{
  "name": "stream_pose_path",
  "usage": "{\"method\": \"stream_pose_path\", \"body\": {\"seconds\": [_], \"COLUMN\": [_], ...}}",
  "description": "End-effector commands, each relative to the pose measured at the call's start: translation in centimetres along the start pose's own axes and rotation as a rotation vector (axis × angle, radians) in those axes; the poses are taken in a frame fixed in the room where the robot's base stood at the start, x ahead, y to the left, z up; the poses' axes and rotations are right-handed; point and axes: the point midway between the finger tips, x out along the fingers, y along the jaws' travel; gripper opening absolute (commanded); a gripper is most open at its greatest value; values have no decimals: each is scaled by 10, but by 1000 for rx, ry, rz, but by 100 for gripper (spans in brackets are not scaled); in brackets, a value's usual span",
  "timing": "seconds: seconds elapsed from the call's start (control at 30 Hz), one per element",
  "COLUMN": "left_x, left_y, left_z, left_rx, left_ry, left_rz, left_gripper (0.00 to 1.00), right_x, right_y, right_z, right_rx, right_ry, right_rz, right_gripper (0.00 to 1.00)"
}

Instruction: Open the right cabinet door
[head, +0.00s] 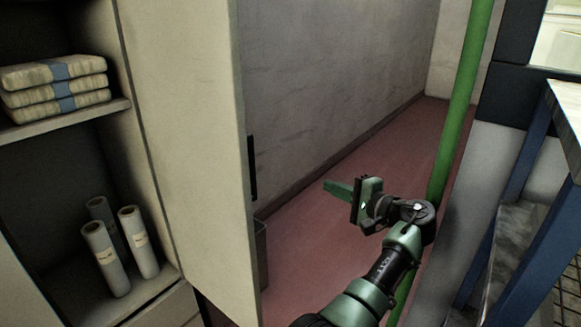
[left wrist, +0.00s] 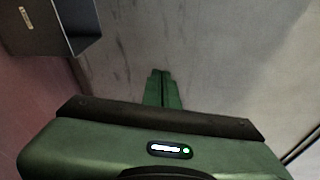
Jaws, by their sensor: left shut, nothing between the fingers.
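The right cabinet door (head: 190,130) is a tall pale panel standing open, swung out from the cabinet, its inner face towards me. Its black handle (head: 252,167) shows at the free edge. My left gripper (head: 338,188) is to the right of the door's free edge, apart from the handle, with its green fingers pointing left. In the left wrist view its fingers (left wrist: 161,90) are together with nothing between them. A pale surface at the right of that view may be the door; I cannot tell for sure. My right gripper is not in view.
The open cabinet holds stacked wrapped packs (head: 55,80) on a shelf (head: 70,118) and pale rolls (head: 105,258) below. A grey bin (head: 261,255) stands behind the door edge. A green pole (head: 465,100) and a blue-legged table (head: 520,180) are at right.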

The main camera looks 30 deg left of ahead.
Motion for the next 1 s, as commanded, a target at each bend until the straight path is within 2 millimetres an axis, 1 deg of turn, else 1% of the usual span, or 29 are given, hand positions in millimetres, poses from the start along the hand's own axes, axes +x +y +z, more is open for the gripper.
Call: {"method": "stream_pose_path", "body": {"seconds": [0.03, 0.1, 0.2, 0.27, 0.37, 0.43, 0.7, 0.8, 0.9, 1.0], "left_x": [-9, -21, -33, -37, -33, -24, 24, 38, 48, 54], "left_y": [-29, -66, -97, -106, -113, -114, -118, -118, -120, -120], "left_z": [13, 37, 62, 71, 78, 82, 95, 99, 102, 104], "left_rx": [-54, -109, -162, -179, -187, -188, -185, -185, -185, -185], "left_ry": [-66, -155, -241, -270, -287, -290, -288, -286, -285, -284], "left_rz": [-37, -73, -98, -104, -108, -108, -109, -109, -109, -109], "left_gripper": [0, 0, 0, 0, 0, 0, 0, 0, 0, 0], "right_x": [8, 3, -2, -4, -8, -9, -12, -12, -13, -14], "right_y": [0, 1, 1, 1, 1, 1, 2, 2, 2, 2], "right_z": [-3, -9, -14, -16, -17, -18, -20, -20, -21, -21], "right_rx": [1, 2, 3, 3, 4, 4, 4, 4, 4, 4], "right_ry": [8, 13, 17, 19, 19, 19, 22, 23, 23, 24], "right_rz": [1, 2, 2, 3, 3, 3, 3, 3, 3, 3], "right_gripper": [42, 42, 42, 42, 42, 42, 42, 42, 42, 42]}}
